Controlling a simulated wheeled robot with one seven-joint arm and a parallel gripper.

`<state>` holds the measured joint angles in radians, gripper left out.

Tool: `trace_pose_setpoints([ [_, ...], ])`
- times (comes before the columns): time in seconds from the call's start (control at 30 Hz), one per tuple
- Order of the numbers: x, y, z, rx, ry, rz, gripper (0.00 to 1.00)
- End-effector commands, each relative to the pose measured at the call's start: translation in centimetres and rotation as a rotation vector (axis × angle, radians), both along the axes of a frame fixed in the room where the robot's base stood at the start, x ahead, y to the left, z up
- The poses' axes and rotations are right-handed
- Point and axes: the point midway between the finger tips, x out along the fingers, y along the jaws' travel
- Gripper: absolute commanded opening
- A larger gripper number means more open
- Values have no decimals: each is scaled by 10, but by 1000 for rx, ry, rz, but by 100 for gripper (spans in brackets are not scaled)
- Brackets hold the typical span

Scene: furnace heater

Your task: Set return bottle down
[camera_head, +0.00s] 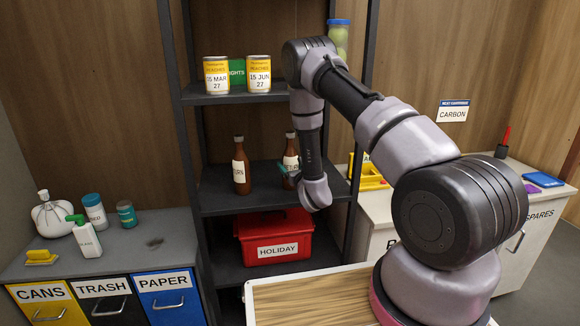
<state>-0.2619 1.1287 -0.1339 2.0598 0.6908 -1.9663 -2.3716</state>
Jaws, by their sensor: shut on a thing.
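A brown bottle (241,177) with a white label ending in "URN" stands upright on the middle shelf (222,205), apart from my gripper. A second brown bottle (291,149) with a white label is just to its right, upright. My gripper (285,174) reaches in from the right at the level of the middle shelf and is shut on this second bottle. Its fingers and wrist hide the lower part of that bottle. I cannot tell whether its base touches the shelf, and its label is too covered to read.
Two yellow peach cans (217,75) and a green box (237,72) stand on the upper shelf. A red HOLIDAY box (277,237) is below the bottles. Dark rack posts (182,150) flank the shelves. A bin counter (155,245) is left; a white cabinet (510,225) is right.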

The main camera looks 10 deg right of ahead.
Motion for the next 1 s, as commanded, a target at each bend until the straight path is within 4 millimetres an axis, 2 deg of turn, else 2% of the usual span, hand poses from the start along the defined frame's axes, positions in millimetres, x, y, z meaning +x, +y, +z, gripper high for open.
trace_pose_setpoints([
  [0.03,0,0,-2,-1,0,1,0],
  [0.07,0,0,-1,-1,0,0,87],
  [0.1,0,0,-1,0,0,0,100],
  [0.4,0,0,2,0,-1,0,100],
  [0.47,-6,-1,1,-1,1,0,100],
  [0.57,-22,-3,1,-1,3,0,100],
  [0.8,-75,-13,0,-3,5,-1,100],
  [1.0,-106,-18,1,-1,1,-2,100],
])
